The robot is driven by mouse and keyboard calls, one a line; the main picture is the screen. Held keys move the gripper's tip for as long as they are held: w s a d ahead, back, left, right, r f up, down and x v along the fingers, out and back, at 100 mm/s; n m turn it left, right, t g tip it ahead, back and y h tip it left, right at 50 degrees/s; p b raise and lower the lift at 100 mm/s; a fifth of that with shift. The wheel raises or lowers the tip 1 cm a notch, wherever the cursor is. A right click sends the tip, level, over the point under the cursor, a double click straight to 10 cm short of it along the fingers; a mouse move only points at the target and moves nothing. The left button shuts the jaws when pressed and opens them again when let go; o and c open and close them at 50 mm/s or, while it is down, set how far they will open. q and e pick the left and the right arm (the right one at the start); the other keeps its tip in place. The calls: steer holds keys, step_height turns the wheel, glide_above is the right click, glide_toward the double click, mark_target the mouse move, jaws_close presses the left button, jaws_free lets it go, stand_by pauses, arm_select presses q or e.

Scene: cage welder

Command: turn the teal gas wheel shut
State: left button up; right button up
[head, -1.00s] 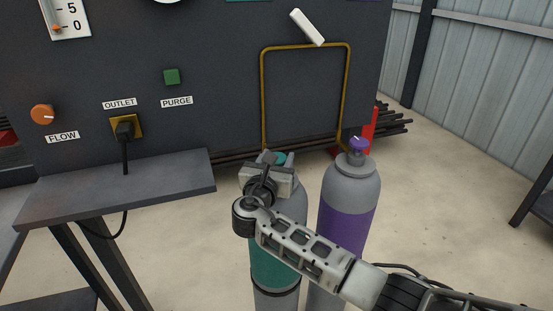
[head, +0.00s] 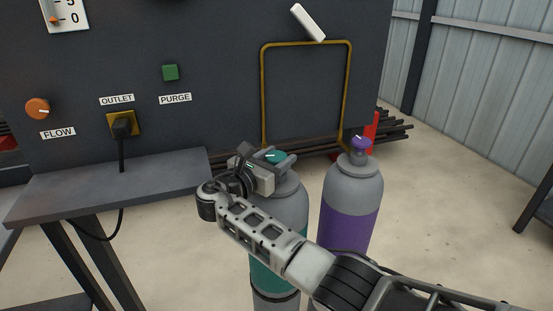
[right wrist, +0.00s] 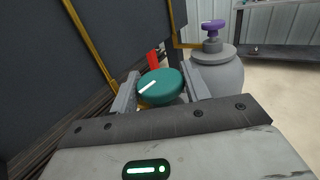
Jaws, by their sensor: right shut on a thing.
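The teal gas wheel (head: 275,156), a round knob with a white mark, sits on top of the grey-and-teal cylinder (head: 275,262). My right gripper (head: 272,158) is at the wheel, its fingers on either side of it and shut on it. In the right wrist view the wheel (right wrist: 160,86) sits between the two fingers, its white mark slanting up to the right. The gripper and forearm hide part of the cylinder. My left gripper is not in view.
A purple-banded cylinder (head: 347,225) with a purple wheel (head: 360,144) stands just right of the teal one. A dark panel (head: 215,60) with a yellow pipe (head: 264,95) rises behind. A grey shelf (head: 110,185) is at the left.

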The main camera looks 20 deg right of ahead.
mark_target(277, 156)
steer(key=o, duration=0.9)
steer(key=shift+o, duration=0.2)
steer(key=shift+r, duration=0.35)
step_height(277, 156, up, 3)
steer(key=shift+f+p, duration=0.1)
steer(key=shift+p, duration=0.25)
steer(key=s+a+r+p, duration=0.1)
steer(key=s+a+r, duration=0.2)
steer(key=s+r, duration=0.6)
steer(key=s, duration=0.4)
steer(key=shift+s+a+r, duration=0.2)
steer(key=shift+s+a, duration=0.05)
steer(key=shift+a, duration=0.15)
